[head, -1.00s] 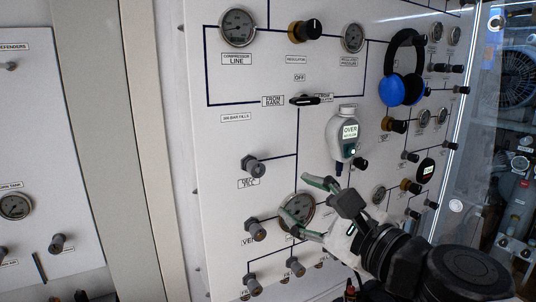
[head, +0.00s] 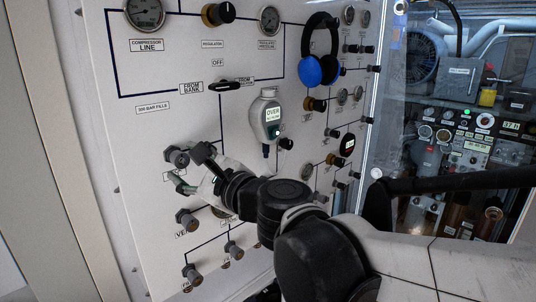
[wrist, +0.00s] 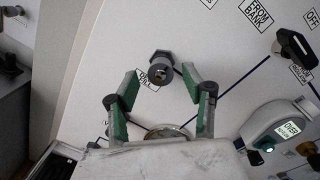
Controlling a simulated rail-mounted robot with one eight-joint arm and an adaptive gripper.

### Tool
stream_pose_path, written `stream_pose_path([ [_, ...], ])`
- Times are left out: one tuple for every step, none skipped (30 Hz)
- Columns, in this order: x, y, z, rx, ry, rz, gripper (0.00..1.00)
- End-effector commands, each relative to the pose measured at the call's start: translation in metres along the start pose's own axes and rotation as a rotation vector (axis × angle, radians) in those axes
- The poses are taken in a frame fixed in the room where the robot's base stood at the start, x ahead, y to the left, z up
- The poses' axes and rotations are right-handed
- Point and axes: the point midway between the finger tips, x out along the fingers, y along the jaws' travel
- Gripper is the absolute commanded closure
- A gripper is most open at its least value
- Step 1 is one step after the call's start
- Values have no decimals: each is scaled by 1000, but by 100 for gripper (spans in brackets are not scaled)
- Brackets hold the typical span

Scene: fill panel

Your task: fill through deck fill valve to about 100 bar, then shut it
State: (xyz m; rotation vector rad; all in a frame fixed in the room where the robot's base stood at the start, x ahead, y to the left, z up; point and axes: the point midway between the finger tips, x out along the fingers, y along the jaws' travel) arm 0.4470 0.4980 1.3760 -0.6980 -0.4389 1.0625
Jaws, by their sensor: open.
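The fill valve (head: 177,156) is a grey knob with a dark base on the white panel's left side. The label below it (wrist: 149,82) reads partly "FILL"; its first word is covered or unclear. My gripper (head: 186,167) is open in front of this valve. In the wrist view the valve knob (wrist: 161,67) sits just beyond and between the green fingertips (wrist: 160,76); I cannot tell if either touches it. A round gauge (wrist: 167,132) below the valve is mostly hidden by my gripper, so its needle cannot be read.
A handheld meter reading "OVER" (head: 266,117) and blue headphones (head: 320,50) hang right of the valve. A black selector handle (head: 236,84) is above. Other grey knobs (head: 187,220) sit below. A glass-fronted cabinet (head: 470,150) stands at the right.

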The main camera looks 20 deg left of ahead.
Motion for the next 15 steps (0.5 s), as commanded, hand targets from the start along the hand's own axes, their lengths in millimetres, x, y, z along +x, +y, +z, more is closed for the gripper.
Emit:
stream_pose_path([
  [7, -1, 0, 0, 0, 0, 55],
  [10, -1, 0, 0, 0, 0, 55],
  [13, -1, 0, 0, 0, 0, 55],
  [15, -1, 0, 0, 1, -1, 55],
  [18, -1, 0, 0, 1, -1, 55],
  [20, -1, 0, 0, 1, -1, 55],
  [21, -1, 0, 0, 1, -1, 55],
  [22, -1, 0, 0, 1, -1, 55],
  [23, 0, 0, 0, 1, 0, 55],
  [24, 0, 0, 0, 1, 0, 55],
  [24, 0, 0, 0, 1, 0, 55],
  [25, 0, 0, 0, 1, 0, 55],
  [25, 0, 0, 0, 1, 0, 55],
  [25, 0, 0, 0, 1, -1, 55],
  [25, 0, 0, 0, 1, -1, 55],
])
